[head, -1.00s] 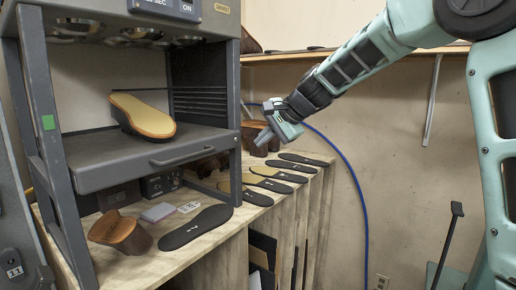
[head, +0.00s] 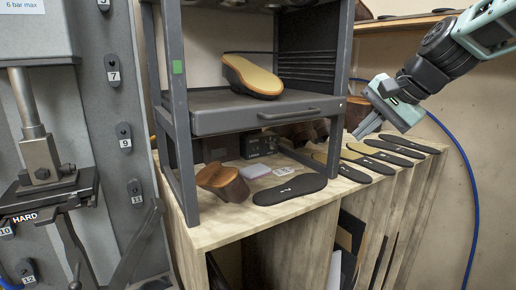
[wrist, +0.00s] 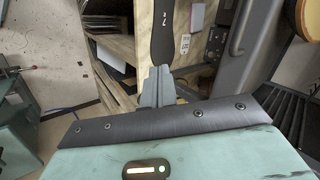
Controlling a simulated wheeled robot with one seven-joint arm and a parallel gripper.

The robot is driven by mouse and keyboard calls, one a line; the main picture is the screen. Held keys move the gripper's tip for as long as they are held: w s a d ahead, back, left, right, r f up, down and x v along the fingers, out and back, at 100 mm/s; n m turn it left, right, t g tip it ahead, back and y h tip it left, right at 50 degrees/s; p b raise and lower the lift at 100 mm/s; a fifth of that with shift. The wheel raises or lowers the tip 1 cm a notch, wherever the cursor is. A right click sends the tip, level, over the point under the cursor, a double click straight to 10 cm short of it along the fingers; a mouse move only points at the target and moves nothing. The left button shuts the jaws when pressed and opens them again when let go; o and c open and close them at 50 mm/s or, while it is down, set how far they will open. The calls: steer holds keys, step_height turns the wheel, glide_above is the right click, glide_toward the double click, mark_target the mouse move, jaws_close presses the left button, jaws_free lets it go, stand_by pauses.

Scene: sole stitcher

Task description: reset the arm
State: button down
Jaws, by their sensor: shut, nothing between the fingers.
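My gripper (head: 366,131) is in the right part of the head view, held in the air in front of the wooden bench, to the right of the grey rack. Its fingers point down and to the left. In the wrist view my gripper (wrist: 158,78) shows its two fingers together with nothing between them. Behind the fingertips in the wrist view lies a dark sole (wrist: 162,35) with a white mark. My gripper appears apart from the bench and the soles.
The grey rack (head: 184,160) holds a tan-topped sole (head: 252,76) on its shelf. A press (head: 42,165) stands at left. A blue hose (head: 470,190) hangs at right.

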steer(key=s+a+f+n+g+h+b, duration=0.1)
steer(key=s+a+f+n+g+b, duration=0.1)
steer(key=s+a+f+n, duration=0.4)
steer(key=s+a+f+n+g+h+b, duration=0.1)
steer(key=s+a+f+n+g+b, duration=0.3)
steer(key=s+f, duration=0.65)
steer(key=s+f+n+h, duration=0.1)
steer(key=s+f+n, duration=0.2)
steer(key=s, duration=0.4)
steer(key=s+f+n+h, duration=0.1)
steer(key=s+f+n, duration=0.2)
steer(key=s+f, duration=0.3)
steer(key=shift+s+f, duration=0.25)
steer(key=shift+s, duration=0.55)
